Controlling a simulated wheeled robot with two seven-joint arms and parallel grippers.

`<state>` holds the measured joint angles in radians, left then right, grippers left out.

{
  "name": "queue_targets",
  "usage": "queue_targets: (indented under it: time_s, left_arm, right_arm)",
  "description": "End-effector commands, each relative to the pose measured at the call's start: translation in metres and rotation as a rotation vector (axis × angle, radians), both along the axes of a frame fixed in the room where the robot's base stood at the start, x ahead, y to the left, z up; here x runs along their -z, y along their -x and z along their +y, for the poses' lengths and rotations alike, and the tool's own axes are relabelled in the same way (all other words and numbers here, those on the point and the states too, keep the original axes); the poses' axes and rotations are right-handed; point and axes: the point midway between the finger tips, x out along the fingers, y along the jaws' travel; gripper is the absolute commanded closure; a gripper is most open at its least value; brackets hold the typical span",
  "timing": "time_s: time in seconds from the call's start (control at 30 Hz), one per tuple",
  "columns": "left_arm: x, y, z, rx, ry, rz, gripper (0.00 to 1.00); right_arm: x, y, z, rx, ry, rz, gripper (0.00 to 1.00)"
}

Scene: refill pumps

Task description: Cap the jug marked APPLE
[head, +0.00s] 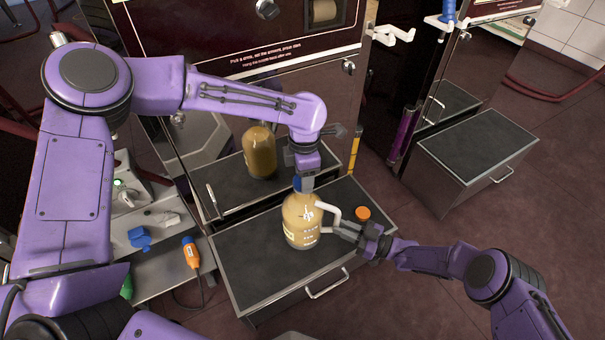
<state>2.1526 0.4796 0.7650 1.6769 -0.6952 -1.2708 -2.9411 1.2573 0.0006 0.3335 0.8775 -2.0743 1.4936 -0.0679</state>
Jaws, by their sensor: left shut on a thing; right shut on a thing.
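A jug of pale yellow-brown liquid (300,232) stands upright on the black-topped bench (262,270), with a white handle (329,211) at its right. Its label is too small to read. My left gripper (304,176) points down right over the jug's neck, shut on a blue cap (298,184). I cannot tell whether the cap touches the neck; the gripper hides part of it. My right gripper (345,229) is shut on the jug's handle from the right. An orange cap (362,213) is on the bench top beside the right gripper.
A dispensing machine (270,50) rises behind the bench; a jug shape in its lower panel looks like a reflection. A grey shelf (170,270) at the left holds an orange hand tool (191,252) and blue items (139,238). Another black-topped bench (478,145) stands at right.

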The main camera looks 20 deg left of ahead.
Motion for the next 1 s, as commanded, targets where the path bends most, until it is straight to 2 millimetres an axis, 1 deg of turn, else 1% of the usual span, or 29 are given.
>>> queue_targets:
  time_s: [0.03,0.1,0.2,0.33,0.6,0.63,0.67,0.7,0.93,1.0]
  left_arm:
    - [0.006,0.006,-0.007,0.098,0.021,0.024,0.76]
    - [0.006,0.007,-0.008,0.185,0.022,0.026,0.76]
    - [0.004,0.004,-0.004,0.250,0.015,0.015,0.76]
    - [0.001,0.001,0.001,0.280,0.006,0.002,0.76]
    - [0.000,0.000,0.002,0.279,0.002,-0.003,0.76]
    - [0.000,-0.001,0.002,0.279,0.002,-0.003,0.39]
    - [0.000,-0.001,0.002,0.278,0.002,-0.003,0.29]
    - [0.000,0.000,0.002,0.278,0.002,-0.003,0.23]
    - [0.000,0.000,0.001,0.279,0.004,-0.002,0.23]
    - [-0.004,0.000,0.001,0.279,0.004,-0.003,0.23]
  right_arm:
    - [0.000,-0.001,-0.001,0.002,0.000,-0.001,1.00]
    - [-0.001,-0.001,-0.001,0.002,0.000,-0.001,1.00]
    - [-0.001,-0.001,0.000,0.001,-0.002,0.000,1.00]
    - [-0.001,-0.001,0.001,0.000,-0.003,0.000,1.00]
    - [-0.001,0.000,0.001,-0.001,-0.003,0.001,1.00]
    - [-0.001,0.000,0.001,-0.001,-0.003,0.001,1.00]
    - [-0.001,0.000,0.001,-0.001,-0.003,0.001,1.00]
    - [-0.001,0.000,0.001,-0.001,-0.003,0.001,1.00]
    - [-0.001,0.000,0.001,-0.001,-0.002,0.001,1.00]
    - [-0.001,0.000,0.001,0.000,-0.002,0.001,1.00]
